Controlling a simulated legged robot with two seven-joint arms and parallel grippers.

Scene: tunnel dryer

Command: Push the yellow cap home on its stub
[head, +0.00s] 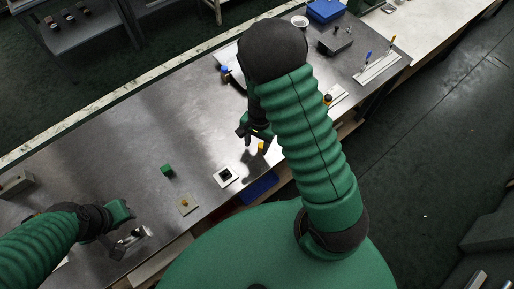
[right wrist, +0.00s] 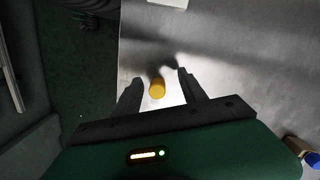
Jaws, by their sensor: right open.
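The yellow cap (head: 262,147) is a small cylinder near the front of the metal bench. In the right wrist view the cap (right wrist: 157,90) shows between my two open fingers, with a gap on each side. My right gripper (head: 256,134) is open over it, pointing down. I cannot tell how far above the cap the fingertips are. No stub can be made out under the cap.
A green cube (head: 167,170) and a white square with a dark centre (head: 226,176) lie left of the cap. A blue tray (head: 259,187) is at the front edge. The bench's left middle is clear.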

